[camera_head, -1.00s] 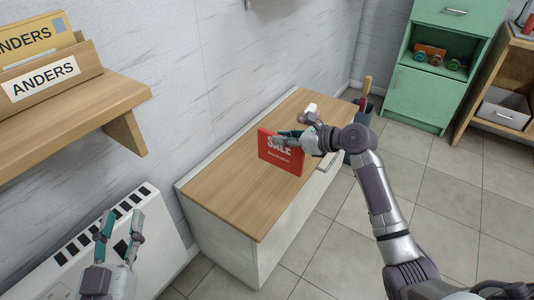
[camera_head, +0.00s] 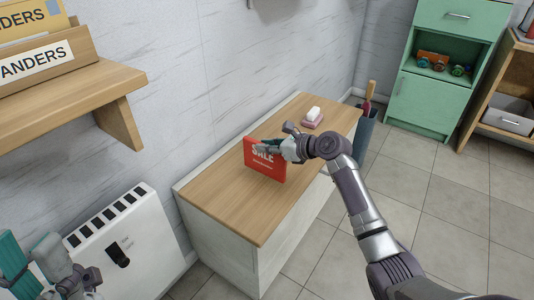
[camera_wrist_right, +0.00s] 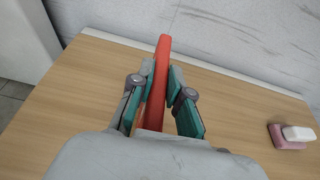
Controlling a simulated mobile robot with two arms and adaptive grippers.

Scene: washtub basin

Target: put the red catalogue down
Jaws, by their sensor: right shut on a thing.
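The red catalogue (camera_head: 264,164), with "SALE" printed in white, stands upright above the wooden cabinet top (camera_head: 225,190). My right gripper (camera_head: 270,147) is shut on its upper part. In the right wrist view the catalogue (camera_wrist_right: 161,62) shows edge-on between the two teal fingers of the right gripper (camera_wrist_right: 160,88). Its lower edge is close to the wood; I cannot tell whether it touches. My left gripper (camera_head: 32,262) is at the lower left, partly cut off by the frame, with its fingers apart and empty.
A white soap on a pink dish (camera_head: 312,122) lies at the far end of the top, also in the wrist view (camera_wrist_right: 290,138). Bare wood surrounds the catalogue. A wall shelf (camera_head: 110,90) is at left, above a white heater (camera_head: 130,240). A green cabinet (camera_head: 432,98) stands behind.

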